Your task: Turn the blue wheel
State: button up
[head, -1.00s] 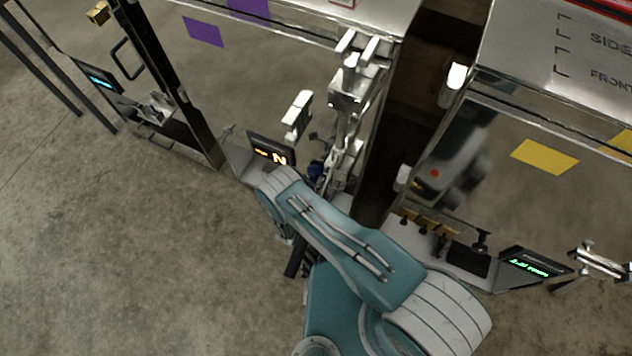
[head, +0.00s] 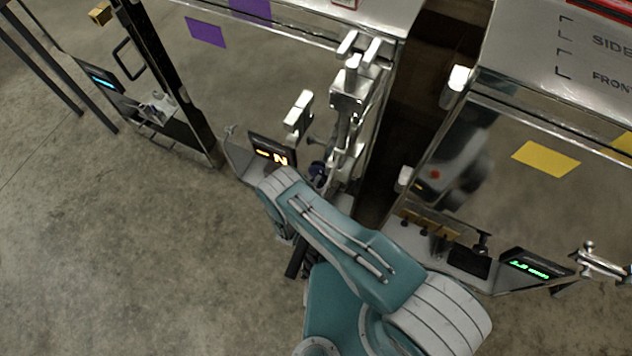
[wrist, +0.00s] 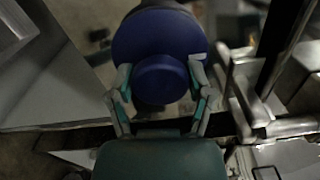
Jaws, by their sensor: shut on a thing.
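The blue wheel (wrist: 160,38) fills the upper middle of the wrist view, with a round blue hub (wrist: 160,80) at its centre. My gripper (wrist: 160,88) has one finger on each side of the hub and is shut on it. In the head view a small dark blue part of the wheel (head: 317,170) shows beside the display with an orange "N". My teal arm hides most of the gripper and the lower part of the wheel there.
The display (head: 272,151) stands left of the wheel. Metal latch hardware (head: 350,95) rises close on the right. A second trailer panel with a green-lit display (head: 537,265) is at the right.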

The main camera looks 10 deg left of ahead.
jog(key=shift+s+f, duration=0.1)
jog(key=shift+f, duration=0.05)
jog(key=o, duration=1.1)
jog(key=shift+o, duration=0.2)
jog(key=v, duration=1.2)
